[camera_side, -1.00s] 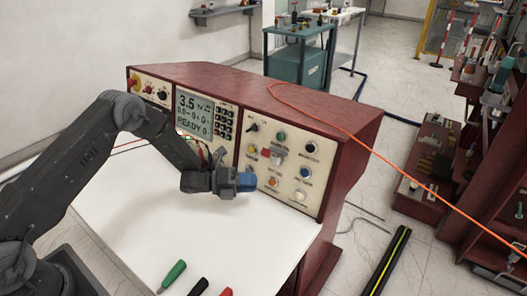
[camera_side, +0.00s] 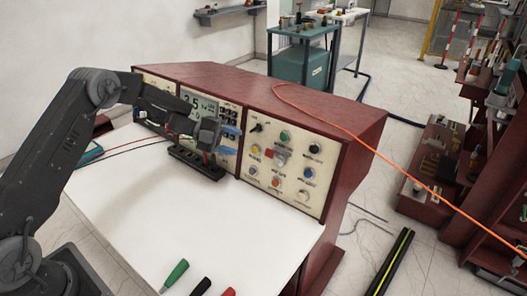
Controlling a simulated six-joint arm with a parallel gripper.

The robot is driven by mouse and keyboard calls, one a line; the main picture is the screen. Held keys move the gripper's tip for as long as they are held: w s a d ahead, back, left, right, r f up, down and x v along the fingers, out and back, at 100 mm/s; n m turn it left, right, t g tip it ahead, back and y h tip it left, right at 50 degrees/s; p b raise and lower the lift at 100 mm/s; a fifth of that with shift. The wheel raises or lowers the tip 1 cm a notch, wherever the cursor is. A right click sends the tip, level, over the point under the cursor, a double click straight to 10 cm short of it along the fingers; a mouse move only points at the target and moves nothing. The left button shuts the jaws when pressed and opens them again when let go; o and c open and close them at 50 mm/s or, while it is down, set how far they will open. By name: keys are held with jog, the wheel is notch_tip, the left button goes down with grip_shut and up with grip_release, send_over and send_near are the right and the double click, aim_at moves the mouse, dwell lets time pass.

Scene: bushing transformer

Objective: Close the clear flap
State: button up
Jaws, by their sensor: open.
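The red console's control panel (camera_side: 285,165) faces the white worktop. It carries knobs and coloured buttons, with a small red part (camera_side: 267,153) near its middle. I cannot make out the clear flap or tell its position; something pale shows beside the red part. My gripper (camera_side: 230,139), with blue fingertips, is open and empty. It is in front of the display section, left of the button panel and apart from the red part. My gripper and arm hide part of the display (camera_side: 190,100) and the small buttons beside it.
A dark strip-shaped block (camera_side: 196,163) lies on the worktop (camera_side: 190,215) below my gripper. Green, black and red handles (camera_side: 174,275) are at the front edge. An orange cable (camera_side: 350,140) runs over the console's right side. The middle of the worktop is clear.

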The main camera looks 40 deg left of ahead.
aim_at(267, 152)
jog(key=x, duration=0.9)
jog(key=shift+w+d, duration=0.15)
jog(key=shift+d, duration=0.2)
jog(key=c, duration=0.9)
